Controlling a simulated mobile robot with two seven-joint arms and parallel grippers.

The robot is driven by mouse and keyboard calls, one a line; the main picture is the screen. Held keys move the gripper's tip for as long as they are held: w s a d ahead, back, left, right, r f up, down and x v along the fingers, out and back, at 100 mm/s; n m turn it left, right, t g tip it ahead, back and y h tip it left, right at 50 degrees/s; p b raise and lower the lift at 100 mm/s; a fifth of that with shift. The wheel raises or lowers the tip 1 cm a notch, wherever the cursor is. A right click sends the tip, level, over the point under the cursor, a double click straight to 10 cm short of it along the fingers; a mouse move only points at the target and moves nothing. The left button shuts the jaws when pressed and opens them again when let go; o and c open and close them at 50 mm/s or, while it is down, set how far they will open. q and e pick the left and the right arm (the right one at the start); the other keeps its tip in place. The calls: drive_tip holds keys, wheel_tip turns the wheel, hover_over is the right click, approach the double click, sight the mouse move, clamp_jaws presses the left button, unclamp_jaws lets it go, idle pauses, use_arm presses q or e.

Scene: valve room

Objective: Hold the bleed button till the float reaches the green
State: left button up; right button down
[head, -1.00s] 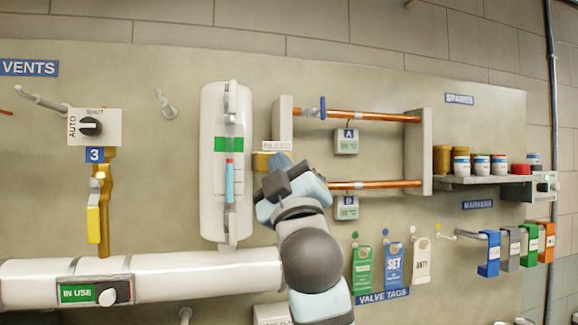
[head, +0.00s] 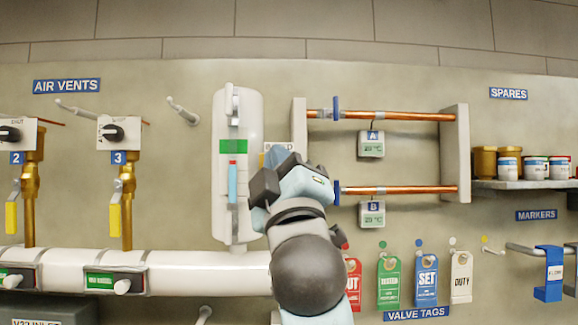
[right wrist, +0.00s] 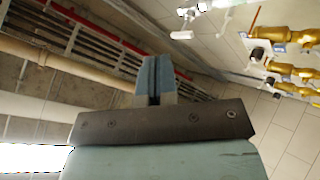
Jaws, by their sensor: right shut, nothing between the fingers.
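The white sight-glass body (head: 223,200) stands upright on the wall in the head view. It carries a green band (head: 232,147). Below the band is a light blue column with a red top, the float (head: 232,182); the red top sits just under the band's lower edge. My right gripper (head: 279,157) is right of the sight glass, in front of the bleed label (head: 268,147), which is partly covered. The bleed button is hidden behind the gripper, so contact cannot be told. In the right wrist view the fingers (right wrist: 154,80) are shut and empty. My left gripper is not in view.
Copper pipes (head: 390,115) with gauges A and B are to the right. Valve tags (head: 426,276) hang below them. A shelf of spares (head: 525,184) is at far right. Air vents with yellow handles (head: 115,220) and a white pipe (head: 190,272) are at left.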

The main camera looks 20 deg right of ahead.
drive_tip(key=shift+s+a+y, duration=0.1)
drive_tip(key=shift+s+y, duration=0.05)
drive_tip(key=shift+y, duration=0.15)
drive_tip(key=shift+a, duration=0.1)
drive_tip(key=w+d, duration=0.2)
drive_tip(key=w, duration=0.6)
drive_tip(key=shift+w+d, duration=0.25)
drive_tip(key=shift+w, duration=0.05)
idle(2.0)
drive_tip(key=shift+w+d, duration=0.15)
drive_tip(key=shift+w, duration=0.25)
